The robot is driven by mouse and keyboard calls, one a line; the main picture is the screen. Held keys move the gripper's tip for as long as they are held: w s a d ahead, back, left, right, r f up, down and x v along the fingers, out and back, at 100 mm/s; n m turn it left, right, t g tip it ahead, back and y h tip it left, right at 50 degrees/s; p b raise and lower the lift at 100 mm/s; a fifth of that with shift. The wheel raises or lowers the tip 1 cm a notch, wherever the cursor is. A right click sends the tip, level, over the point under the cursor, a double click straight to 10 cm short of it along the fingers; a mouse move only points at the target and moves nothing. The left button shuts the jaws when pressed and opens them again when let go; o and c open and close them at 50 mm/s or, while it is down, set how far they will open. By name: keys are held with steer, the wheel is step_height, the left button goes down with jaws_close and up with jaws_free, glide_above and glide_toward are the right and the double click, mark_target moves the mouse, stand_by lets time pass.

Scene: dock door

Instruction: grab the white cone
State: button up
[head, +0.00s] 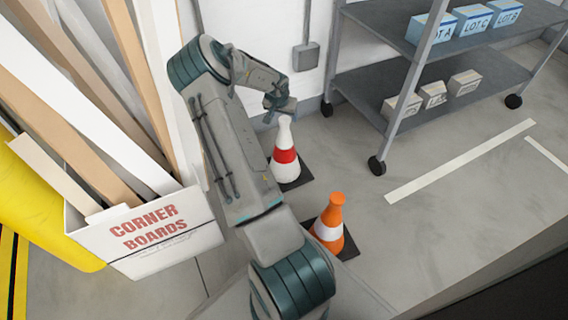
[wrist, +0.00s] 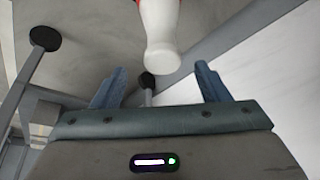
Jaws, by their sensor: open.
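The white cone (head: 284,172) with a red band stands upright on a dark square base on the floor in the head view. Its white top (wrist: 161,35) shows in the wrist view, just past the fingertips and between their lines, a little right of the middle. My gripper (head: 280,106) is at the cone's top in the head view. In the wrist view my gripper (wrist: 160,72) has its two fingers wide apart with nothing between them. The cone's lower part is out of the wrist view.
An orange cone (head: 330,222) with a white band stands nearer, to the right. A wheeled grey shelf cart (head: 375,92) with boxes stands at right. A "CORNER BOARDS" box (head: 150,255) full of long boards is at left.

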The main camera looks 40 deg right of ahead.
mark_target(284, 119)
steer(key=shift+b+x, duration=1.6)
steer(key=shift+x, duration=1.35)
steer(key=shift+w+r, duration=0.1)
steer(key=shift+w, duration=0.05)
steer(key=shift+d, duration=0.1)
jaws_close()
